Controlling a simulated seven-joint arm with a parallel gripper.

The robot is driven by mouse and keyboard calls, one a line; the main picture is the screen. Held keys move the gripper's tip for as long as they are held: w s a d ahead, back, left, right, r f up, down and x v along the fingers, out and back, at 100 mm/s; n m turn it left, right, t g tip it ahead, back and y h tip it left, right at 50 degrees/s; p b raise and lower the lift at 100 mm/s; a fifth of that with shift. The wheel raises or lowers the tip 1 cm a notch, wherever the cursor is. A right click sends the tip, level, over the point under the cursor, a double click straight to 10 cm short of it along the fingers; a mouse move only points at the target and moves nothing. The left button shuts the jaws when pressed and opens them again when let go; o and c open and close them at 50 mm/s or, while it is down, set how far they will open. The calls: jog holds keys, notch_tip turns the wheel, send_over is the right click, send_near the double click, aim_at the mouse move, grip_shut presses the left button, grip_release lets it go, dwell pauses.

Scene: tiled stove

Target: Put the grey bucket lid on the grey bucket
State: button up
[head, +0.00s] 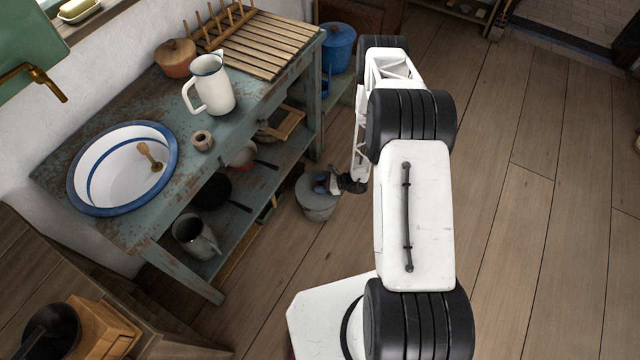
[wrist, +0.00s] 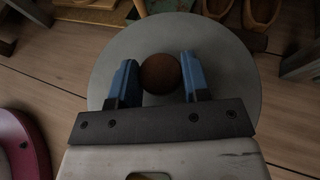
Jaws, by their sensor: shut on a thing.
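The grey bucket (head: 318,213) stands on the floor beside the washstand's right legs in the head view. The grey bucket lid (head: 309,187) is over its top, and I cannot tell whether it rests flush on the rim or hovers just above. In the wrist view the lid (wrist: 225,60) is a wide grey disc with a round brown knob (wrist: 160,74). My gripper (wrist: 158,68) has its blue fingers on either side of the knob and is shut on it. In the head view my gripper (head: 328,184) is at the lid, partly hidden by my wrist. The bucket's opening is hidden.
The worn blue washstand (head: 245,115) is left of the bucket, bearing a basin (head: 110,190), a white jug (head: 213,90) and a slatted rack (head: 262,45). Its lower shelf holds a metal jug (head: 195,237) and pans. A blue pot (head: 338,48) stands behind. Floor at right is clear.

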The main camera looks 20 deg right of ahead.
jog(key=shift+f, duration=0.1)
jog(key=o, duration=1.1)
jog(key=shift+d, duration=0.15)
jog(key=shift+v, duration=3.8)
